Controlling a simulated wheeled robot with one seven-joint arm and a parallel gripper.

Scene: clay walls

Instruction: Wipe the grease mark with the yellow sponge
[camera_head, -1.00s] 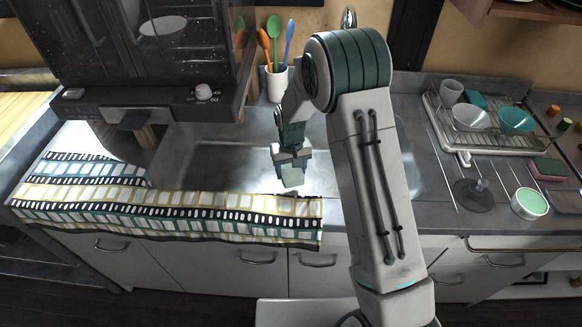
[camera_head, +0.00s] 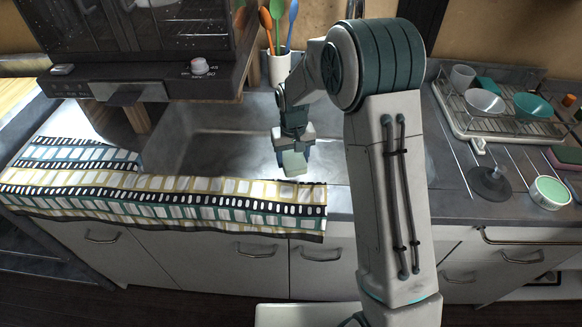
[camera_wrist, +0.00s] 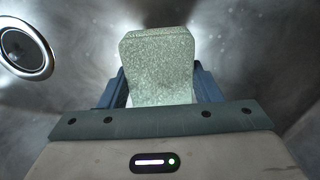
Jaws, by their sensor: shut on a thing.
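My gripper (camera_head: 293,158) is over the sink, just behind the right end of the patterned towel. It is shut on a sponge (camera_wrist: 158,65), a pale, speckled block that looks greyish green rather than clearly yellow here. The sponge (camera_head: 294,164) sticks out from the fingers and points down toward the sink in the head view. In the wrist view, blue fingers (camera_wrist: 160,90) flank it on both sides. I cannot make out a grease mark in either view. I cannot tell whether the sponge touches the sink.
The metal sink (camera_head: 210,150) has a round drain (camera_wrist: 25,45). The patterned towel (camera_head: 160,195) covers the counter's front edge. A utensil holder (camera_head: 279,68) stands behind. At right are a dish rack (camera_head: 470,125), a dark round-based item (camera_head: 489,183) and a green-topped bowl (camera_head: 550,192).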

